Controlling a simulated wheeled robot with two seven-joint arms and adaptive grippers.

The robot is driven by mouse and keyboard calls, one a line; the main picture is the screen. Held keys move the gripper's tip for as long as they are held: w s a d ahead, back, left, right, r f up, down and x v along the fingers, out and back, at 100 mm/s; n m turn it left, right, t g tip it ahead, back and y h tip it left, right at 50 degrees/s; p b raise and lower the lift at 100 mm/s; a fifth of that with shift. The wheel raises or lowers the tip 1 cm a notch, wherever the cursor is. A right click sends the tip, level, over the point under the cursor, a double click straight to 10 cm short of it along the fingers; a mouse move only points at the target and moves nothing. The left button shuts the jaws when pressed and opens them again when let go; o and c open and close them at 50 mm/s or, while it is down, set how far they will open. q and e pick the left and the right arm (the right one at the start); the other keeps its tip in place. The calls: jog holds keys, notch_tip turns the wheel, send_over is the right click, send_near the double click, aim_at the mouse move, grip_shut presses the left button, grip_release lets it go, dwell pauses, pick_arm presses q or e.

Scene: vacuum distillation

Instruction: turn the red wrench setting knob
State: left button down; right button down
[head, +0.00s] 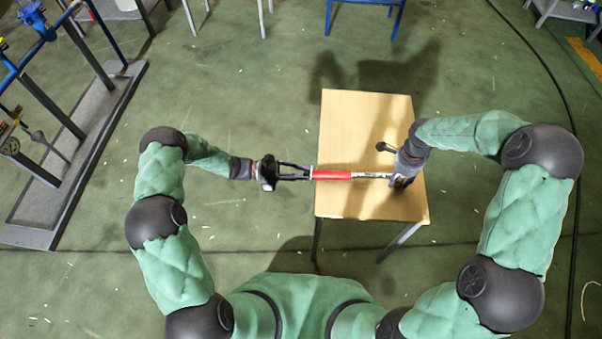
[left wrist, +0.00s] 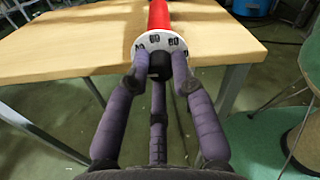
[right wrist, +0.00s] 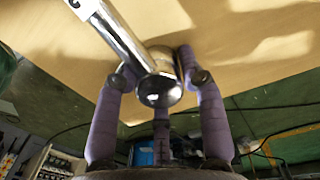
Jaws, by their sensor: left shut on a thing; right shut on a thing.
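The wrench lies level across the wooden table in the head view, with a red handle (head: 332,174) on the left and a silver shaft (head: 370,175) on the right. A white numbered dial (left wrist: 146,42) and a dark setting knob (left wrist: 160,66) sit at the handle's end in the left wrist view. My left gripper (head: 308,173) is shut on the knob from the left. My right gripper (head: 400,181) is shut on the wrench's silver head (right wrist: 160,91) at the other end. The fingers partly hide both ends.
The wooden table (head: 345,115) lies under the wrench, and its far part is bare. A metal frame with blue pipes (head: 40,85) stands at the far left. Blue table legs (head: 397,20) show at the top. The green floor around is mostly open.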

pick_arm(q)
jog(key=shift+s+f+n+g, duration=0.25)
jog(key=shift+f+n+g, duration=0.05)
jog(key=shift+n, duration=0.7)
pick_arm(e)
jog(key=shift+d, duration=0.15)
pick_arm(q)
jog(key=c, duration=1.1)
grip_release()
jog(key=shift+r, duration=0.1)
jog(key=shift+w, duration=0.15)
jog(key=a, duration=1.2)
jog(key=shift+w, duration=0.1)
